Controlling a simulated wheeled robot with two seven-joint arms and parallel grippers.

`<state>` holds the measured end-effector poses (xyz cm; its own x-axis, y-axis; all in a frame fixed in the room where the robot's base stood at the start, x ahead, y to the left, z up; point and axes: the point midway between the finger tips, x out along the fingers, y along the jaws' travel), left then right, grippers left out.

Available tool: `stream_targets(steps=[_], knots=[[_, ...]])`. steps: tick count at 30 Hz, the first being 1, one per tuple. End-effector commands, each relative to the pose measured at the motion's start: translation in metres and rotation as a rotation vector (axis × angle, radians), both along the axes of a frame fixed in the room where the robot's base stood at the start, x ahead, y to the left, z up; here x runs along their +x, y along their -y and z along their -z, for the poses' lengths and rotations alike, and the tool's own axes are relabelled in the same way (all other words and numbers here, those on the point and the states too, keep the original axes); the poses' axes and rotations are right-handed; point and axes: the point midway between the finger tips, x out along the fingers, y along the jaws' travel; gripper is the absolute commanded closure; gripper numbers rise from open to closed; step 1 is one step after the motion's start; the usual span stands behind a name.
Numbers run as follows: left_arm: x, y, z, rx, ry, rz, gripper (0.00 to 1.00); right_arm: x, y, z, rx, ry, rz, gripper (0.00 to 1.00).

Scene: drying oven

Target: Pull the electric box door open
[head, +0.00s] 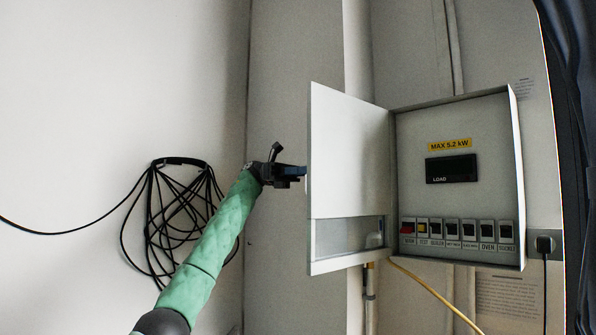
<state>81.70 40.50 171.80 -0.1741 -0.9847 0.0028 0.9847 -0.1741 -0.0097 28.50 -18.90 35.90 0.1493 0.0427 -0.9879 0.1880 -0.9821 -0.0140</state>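The electric box (457,115) hangs on the wall at the right of the head view. Its light grey door (348,155) stands wide open, swung out to the left on its left-hand hinge. The door has a clear window strip near its lower edge. My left gripper (303,174) is at the door's outer left edge, around mid-height. Its fingertips are partly hidden at or behind that edge, so I cannot tell whether they are open, shut or touching. My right gripper is not in view.
Inside the box are a LOAD display (451,169) and a row of labelled switches (456,233). A yellow cable (430,292) runs below the box. A coiled black cable (172,205) hangs on the left wall behind my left arm. A socket with a plug (545,244) is at the right.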

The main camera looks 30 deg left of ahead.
Motion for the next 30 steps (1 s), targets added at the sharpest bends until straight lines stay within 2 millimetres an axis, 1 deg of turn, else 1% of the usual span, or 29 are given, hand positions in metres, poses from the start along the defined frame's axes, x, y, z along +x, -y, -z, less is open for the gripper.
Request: stream_targets(steps=[3,12,24,30], knots=[[0.0,0.001,0.001,0.001,-0.001,0.001,0.7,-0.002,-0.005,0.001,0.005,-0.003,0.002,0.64],[-0.001,-0.001,0.0,0.001,0.001,0.002,0.7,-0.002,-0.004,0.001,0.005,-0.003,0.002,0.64],[-0.002,-0.001,0.0,-0.001,0.003,0.003,0.7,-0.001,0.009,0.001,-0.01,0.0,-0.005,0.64],[-0.002,-0.002,-0.001,-0.001,0.003,0.003,0.7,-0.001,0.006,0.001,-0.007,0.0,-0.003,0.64]])
